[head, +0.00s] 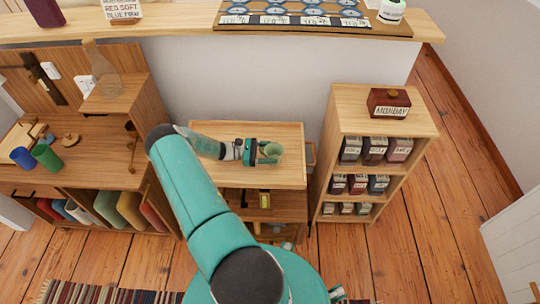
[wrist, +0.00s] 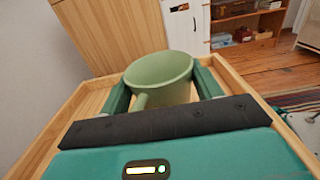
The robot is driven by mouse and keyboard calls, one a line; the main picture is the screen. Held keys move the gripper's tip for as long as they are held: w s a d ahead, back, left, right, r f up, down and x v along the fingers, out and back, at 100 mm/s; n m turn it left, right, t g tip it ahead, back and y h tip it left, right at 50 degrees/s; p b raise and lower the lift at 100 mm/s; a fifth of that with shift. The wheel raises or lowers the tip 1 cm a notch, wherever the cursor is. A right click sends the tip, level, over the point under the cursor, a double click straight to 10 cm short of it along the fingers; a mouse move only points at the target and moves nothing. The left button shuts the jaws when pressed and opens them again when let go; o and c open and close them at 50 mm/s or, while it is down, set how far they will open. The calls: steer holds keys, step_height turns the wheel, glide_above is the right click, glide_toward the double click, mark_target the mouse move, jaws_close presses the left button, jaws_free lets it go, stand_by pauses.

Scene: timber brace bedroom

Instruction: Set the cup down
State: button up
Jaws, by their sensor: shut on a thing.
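A pale green cup (head: 271,150) is held in my gripper (head: 262,153) over the light wooden top of a small cart (head: 286,174). In the wrist view the cup (wrist: 160,72) stands upright between the two green fingers of my gripper (wrist: 160,92), with its handle toward me. The raised wooden rim of the cart top (wrist: 262,105) shows around it. The fingers and palm hide the cup's base, so I cannot tell whether it touches the surface.
A shelf unit (head: 384,122) with small boxes stands right of the cart. A desk (head: 88,160) on the left holds a blue cup (head: 23,157) and a green cup (head: 46,157). A glass bottle (head: 100,72) stands on the raised desk section. The cart top around the held cup looks clear.

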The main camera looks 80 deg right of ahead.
steer(key=shift+f, duration=0.8)
steer(key=o, duration=1.1)
steer(key=shift+f, duration=0.15)
steer(key=shift+w+a, duration=0.1)
steer(key=shift+w, duration=0.2)
steer(key=v, duration=1.1)
steer(key=shift+w+a, duration=0.1)
steer(key=shift+w, duration=0.15)
steer(key=shift+r, duration=0.2)
